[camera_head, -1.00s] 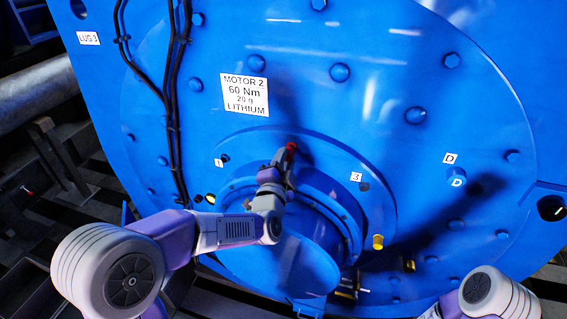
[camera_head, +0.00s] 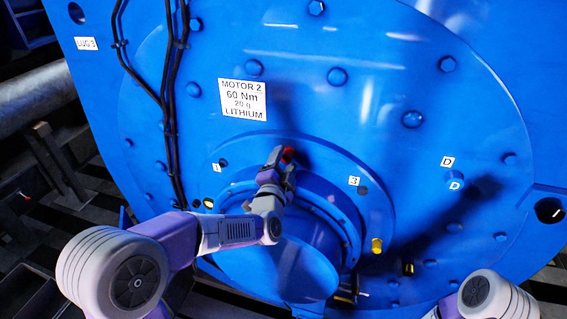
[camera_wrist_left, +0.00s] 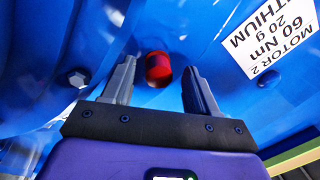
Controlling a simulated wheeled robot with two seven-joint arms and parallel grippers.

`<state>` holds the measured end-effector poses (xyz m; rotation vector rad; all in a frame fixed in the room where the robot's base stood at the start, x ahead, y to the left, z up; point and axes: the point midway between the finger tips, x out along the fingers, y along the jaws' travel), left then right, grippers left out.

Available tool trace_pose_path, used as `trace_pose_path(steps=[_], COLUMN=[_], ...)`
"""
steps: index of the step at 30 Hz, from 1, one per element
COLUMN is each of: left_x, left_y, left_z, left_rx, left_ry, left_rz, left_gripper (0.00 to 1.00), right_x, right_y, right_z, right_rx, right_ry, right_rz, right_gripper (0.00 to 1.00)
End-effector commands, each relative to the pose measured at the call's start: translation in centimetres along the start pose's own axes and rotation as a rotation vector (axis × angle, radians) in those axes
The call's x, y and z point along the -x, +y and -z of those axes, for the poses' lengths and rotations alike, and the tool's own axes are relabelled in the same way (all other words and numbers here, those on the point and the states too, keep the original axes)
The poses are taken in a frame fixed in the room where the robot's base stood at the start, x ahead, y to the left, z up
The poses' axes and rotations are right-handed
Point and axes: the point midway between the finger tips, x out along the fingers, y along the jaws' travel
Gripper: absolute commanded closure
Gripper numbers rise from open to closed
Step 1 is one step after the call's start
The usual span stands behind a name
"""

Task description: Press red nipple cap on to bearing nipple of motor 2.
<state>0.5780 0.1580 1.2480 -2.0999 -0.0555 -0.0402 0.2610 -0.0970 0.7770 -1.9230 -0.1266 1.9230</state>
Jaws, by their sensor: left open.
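The red nipple cap (camera_head: 288,154) sits at the blue face of motor 2 (camera_head: 430,170), below the white MOTOR 2 label (camera_head: 242,99). In the left wrist view the cap (camera_wrist_left: 158,68) is between the two fingers, with a gap on both sides. My left gripper (camera_head: 281,162) is open around the cap, its fingers pointing at the motor face. The bearing nipple is not visible; I cannot tell how far the cap is seated on it. Only a link of my right arm shows at the lower right; its gripper is out of view.
The round blue bearing housing (camera_head: 290,262) bulges out below my left gripper. Bolt heads stud the motor face. Black cables (camera_head: 172,90) run down its left part. Yellow fittings (camera_head: 376,246) stick out at the lower right. A grey pipe (camera_head: 35,92) lies at the left.

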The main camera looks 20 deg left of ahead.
Motion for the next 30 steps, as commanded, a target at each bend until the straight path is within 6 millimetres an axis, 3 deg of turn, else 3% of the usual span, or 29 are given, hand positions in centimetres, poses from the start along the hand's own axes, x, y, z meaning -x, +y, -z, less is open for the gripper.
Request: trace_pose_path(steps=[15,30], left_x=[6.7,7.5], left_y=[0.0,0.0], left_z=[0.0,0.0], left_rx=[0.001,0.0], left_ry=[0.001,0.0], left_rz=[0.0,0.001], left_gripper=[0.41,0.41], right_x=[-0.4,-0.4], right_y=[0.1,0.1], right_z=[0.0,0.0], right_rx=[0.0,0.0], right_ry=[0.0,0.0], right_rz=[0.0,0.0], right_gripper=[0.37,0.37])
